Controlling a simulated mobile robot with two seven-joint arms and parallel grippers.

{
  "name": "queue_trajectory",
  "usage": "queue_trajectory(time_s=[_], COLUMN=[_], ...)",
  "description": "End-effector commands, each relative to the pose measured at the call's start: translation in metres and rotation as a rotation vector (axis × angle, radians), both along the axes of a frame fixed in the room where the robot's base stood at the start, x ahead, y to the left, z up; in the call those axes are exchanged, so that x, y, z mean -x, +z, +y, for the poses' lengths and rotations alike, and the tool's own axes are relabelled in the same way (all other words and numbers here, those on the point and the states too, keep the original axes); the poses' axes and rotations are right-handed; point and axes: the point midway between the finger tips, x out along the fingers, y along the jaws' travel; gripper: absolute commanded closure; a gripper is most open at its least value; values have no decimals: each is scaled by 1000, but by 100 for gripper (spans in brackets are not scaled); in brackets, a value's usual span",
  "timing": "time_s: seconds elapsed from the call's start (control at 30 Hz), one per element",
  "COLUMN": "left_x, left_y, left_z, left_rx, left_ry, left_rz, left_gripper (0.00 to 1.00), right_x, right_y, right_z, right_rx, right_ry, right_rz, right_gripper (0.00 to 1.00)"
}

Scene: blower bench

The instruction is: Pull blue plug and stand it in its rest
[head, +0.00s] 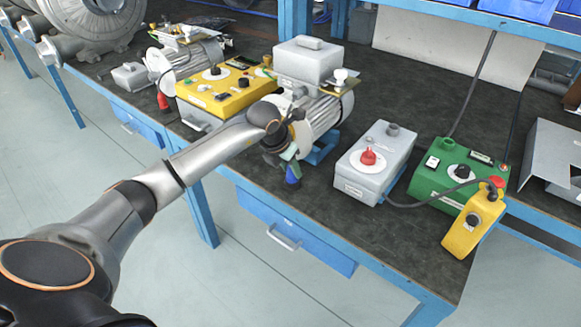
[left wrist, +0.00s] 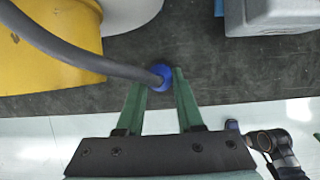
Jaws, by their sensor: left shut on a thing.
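The blue plug (head: 292,174) hangs below my left gripper (head: 283,158) near the bench's front edge in the head view. In the left wrist view the plug (left wrist: 162,76) sits between the tips of the two green fingers, and my left gripper (left wrist: 161,85) is shut on it. A thick grey cable (left wrist: 90,64) runs from the plug to the upper left. No socket is seen around the plug. I cannot make out its rest in either view. My right gripper is not in view.
A yellow control box (head: 220,92) and a motor (head: 322,110) with a grey box on top stand beyond my left arm. To the right are a grey box (head: 375,160) with a red knob, a green box (head: 452,170) and a yellow pendant (head: 468,228). Dark bench top (head: 315,205) is bare in front.

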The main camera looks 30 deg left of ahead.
Motion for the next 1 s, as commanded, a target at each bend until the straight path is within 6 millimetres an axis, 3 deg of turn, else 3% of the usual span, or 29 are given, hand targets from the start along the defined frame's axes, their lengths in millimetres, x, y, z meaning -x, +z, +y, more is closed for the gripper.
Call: queue_trajectory(time_s=[0.27, 0.3, 0.6, 1.0], left_x=[0, 0, 0, 0], left_y=[-1, -1, -1, -1], left_z=[0, 0, 0, 0], left_rx=[0, 0, 0, 0], left_ry=[0, 0, 0, 0], left_rz=[0, 0, 0, 0], left_gripper=[100, 62, 29, 29], right_x=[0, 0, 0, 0], right_y=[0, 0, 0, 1], right_z=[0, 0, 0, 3], right_rx=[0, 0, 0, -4], right_ry=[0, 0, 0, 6], right_rz=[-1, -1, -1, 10], right_gripper=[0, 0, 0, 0])
